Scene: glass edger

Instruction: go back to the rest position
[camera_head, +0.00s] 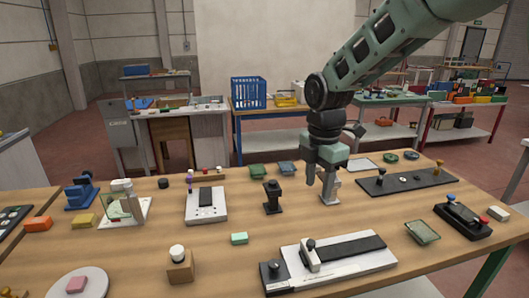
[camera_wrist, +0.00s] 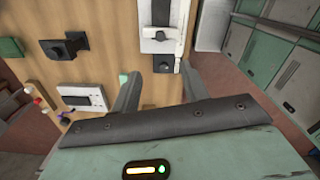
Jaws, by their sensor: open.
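My gripper (camera_head: 320,180) hangs from the arm over the back middle of the wooden table (camera_head: 215,262), pointing down. In the wrist view its two fingers (camera_wrist: 160,88) are spread apart with nothing held between them. A white machine with a long black strip (camera_head: 345,255) lies at the table's front. The wrist view shows a white and black device (camera_wrist: 160,35) beyond the fingers. A black stand (camera_head: 272,197) is left of my gripper, apart from it. The table just below the fingers is partly hidden.
A white unit with a black pad (camera_head: 206,204), a clear pane in a white stand (camera_head: 122,205) and a wooden block with a white knob (camera_head: 180,266) stand to the left. A black board (camera_head: 405,179) and a black device (camera_head: 463,218) are right. Bare wood lies between.

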